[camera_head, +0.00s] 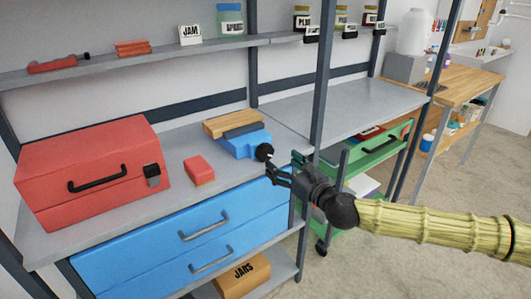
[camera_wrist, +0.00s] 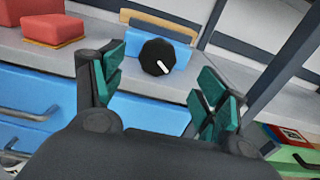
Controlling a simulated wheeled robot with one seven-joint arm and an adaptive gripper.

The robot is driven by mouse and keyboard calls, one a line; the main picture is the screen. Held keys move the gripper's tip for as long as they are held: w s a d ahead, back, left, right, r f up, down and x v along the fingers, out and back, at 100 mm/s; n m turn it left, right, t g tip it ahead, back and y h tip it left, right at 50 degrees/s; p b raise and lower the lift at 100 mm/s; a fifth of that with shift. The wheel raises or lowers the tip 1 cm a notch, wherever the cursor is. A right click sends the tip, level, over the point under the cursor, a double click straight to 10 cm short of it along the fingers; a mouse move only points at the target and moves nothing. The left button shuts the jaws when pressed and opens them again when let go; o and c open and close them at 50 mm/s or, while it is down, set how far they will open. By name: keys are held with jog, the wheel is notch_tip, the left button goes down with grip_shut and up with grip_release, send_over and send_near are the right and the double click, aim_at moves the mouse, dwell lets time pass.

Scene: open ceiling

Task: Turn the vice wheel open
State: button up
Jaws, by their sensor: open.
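The blue vice (camera_head: 244,145) sits on the grey workbench (camera_head: 115,220), near its right front edge. Its black round wheel (camera_head: 264,152) faces the bench's front. In the wrist view the wheel (camera_wrist: 157,57) has a white mark on its face, and the blue vice body (camera_wrist: 183,54) shows behind it. My gripper (camera_head: 270,170) is just in front of and below the wheel in the head view. In the wrist view my gripper (camera_wrist: 160,92) has its green-padded fingers spread wide and empty, with the wheel beyond the tips and between them. I see no contact with the wheel.
A red toolbox (camera_head: 90,170) and a small red block (camera_head: 199,170) stand left of the vice. A wooden board (camera_head: 233,124) lies behind it. A dark shelf post (camera_head: 318,95) rises to the right. Blue drawers (camera_head: 190,245) are below, and a green cart (camera_head: 372,160) stands right.

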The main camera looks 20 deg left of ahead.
aim_at(267, 153)
jog(key=p+x, duration=0.1)
jog(key=x, duration=0.8)
jog(key=shift+a, duration=0.1)
jog(key=shift+f, duration=0.1)
jog(key=c, duration=1)
